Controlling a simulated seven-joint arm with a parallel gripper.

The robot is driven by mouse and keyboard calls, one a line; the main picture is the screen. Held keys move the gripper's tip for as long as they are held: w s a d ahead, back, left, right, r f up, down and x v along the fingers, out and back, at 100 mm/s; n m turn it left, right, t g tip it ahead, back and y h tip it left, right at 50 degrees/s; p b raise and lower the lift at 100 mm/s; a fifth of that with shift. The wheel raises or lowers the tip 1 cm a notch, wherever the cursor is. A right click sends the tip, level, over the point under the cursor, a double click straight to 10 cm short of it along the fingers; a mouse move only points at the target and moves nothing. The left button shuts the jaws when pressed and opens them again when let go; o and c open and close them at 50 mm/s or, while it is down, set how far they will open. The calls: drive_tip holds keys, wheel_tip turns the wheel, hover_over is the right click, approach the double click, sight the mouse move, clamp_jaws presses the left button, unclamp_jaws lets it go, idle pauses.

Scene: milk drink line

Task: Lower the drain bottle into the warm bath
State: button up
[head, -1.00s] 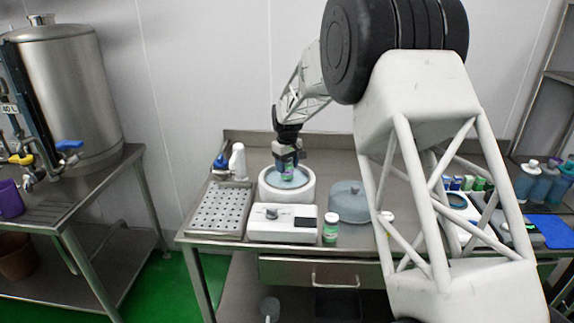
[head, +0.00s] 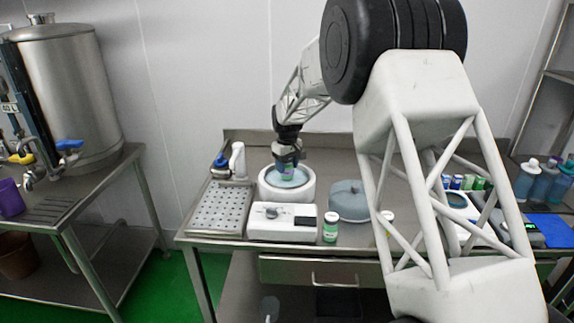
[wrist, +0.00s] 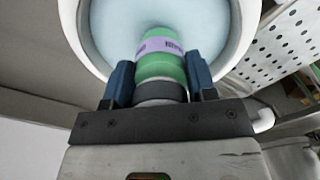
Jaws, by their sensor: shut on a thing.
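The warm bath (head: 287,192) is a round white basin with pale blue water, joined to a white control box with a knob. It also shows in the wrist view (wrist: 240,30). My gripper (wrist: 160,85) is shut on a green bottle (wrist: 160,68) with a lilac label, which I take to be the drain bottle. In the head view my gripper (head: 287,163) is over the bath's middle, with the bottle (head: 287,174) below it, inside the rim's outline. The bottle's far end lies against the water in the wrist view; whether it touches the water I cannot tell.
A perforated drain tray (head: 222,208) lies left of the bath. A white-capped green bottle (head: 330,227) stands in front, right of the control box (head: 282,222). A grey round lid (head: 348,200) sits to the right.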

sight(287, 175)
drive_tip(key=shift+f, duration=2.3)
idle(2.0)
drive_tip(key=o, duration=1)
drive_tip(key=shift+o, duration=0.2)
drive_tip(key=shift+r, duration=0.1)
drive_tip(key=shift+r, duration=3.8)
